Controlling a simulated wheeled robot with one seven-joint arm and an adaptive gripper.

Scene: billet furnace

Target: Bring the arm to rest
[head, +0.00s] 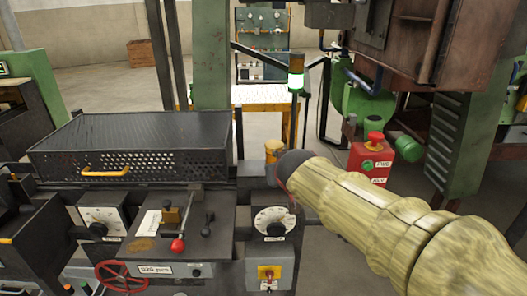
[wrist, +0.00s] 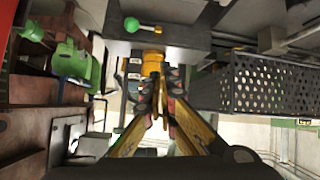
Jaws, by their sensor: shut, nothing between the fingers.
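My arm, in a padded yellowish sleeve, reaches in from the lower right of the head view and ends in a dark rounded part near the middle. My gripper is not visible in the head view. In the wrist view my gripper (wrist: 160,85) shows from the lower edge, its two yellow-and-dark fingers converging at the middle. It is shut and empty. Beyond the fingertips is a yellow cylindrical part (wrist: 153,57); I cannot tell how far away it is.
A black perforated cover (head: 100,160) with a yellow handle stands left on the machine. In front are a lever with a red knob (head: 178,246), a dial box (head: 272,222) and a red handwheel (head: 122,277). A red button box (head: 371,164) stands behind my arm. Floor shows at back left.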

